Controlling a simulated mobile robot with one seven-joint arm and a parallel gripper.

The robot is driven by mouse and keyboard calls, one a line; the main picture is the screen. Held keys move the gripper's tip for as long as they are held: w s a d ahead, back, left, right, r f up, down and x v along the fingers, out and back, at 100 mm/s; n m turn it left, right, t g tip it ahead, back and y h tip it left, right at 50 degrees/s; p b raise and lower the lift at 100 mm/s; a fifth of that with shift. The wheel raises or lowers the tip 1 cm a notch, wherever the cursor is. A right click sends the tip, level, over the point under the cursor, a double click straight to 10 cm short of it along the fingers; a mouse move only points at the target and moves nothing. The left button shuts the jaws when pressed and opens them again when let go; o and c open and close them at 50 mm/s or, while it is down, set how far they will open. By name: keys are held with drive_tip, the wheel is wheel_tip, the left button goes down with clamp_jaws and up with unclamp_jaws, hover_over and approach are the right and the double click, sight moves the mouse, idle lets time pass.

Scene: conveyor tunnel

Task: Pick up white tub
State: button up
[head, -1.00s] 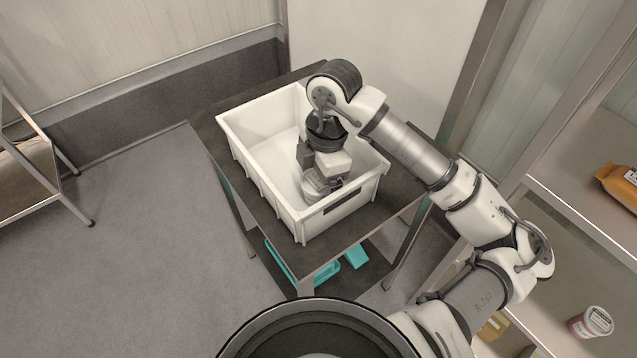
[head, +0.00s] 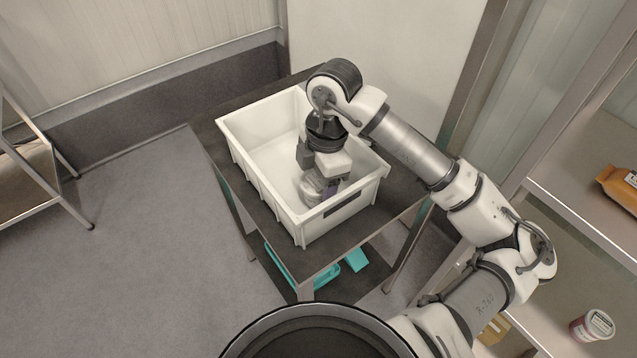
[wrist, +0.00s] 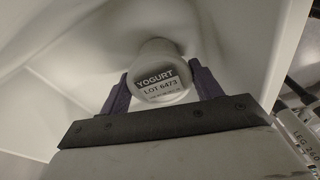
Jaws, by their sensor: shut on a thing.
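The white tub (wrist: 157,77) has a label reading "YOGURT LOT 6473" in the wrist view. It sits between the two purple fingers of my gripper (wrist: 160,88), which is shut on it. In the head view the tub (head: 312,187) shows inside the white crate (head: 262,197), near its front wall. My gripper (head: 327,190) reaches down into the crate from above and partly hides the tub. I cannot tell whether the tub touches the crate floor.
The crate stands on a dark table (head: 222,150), with teal trays (head: 355,259) on the shelf below. A shelf at the right holds an orange packet (head: 620,185) and another tub (head: 592,325). The crate's left part is empty.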

wheel_tip(320, 180, up, 17)
drive_tip(key=b, duration=0.3)
drive_tip(key=shift+r, duration=0.15)
drive_tip(key=o, duration=0.5)
drive_tip(key=shift+c, duration=0.2)
drive_tip(key=c, duration=0.8)
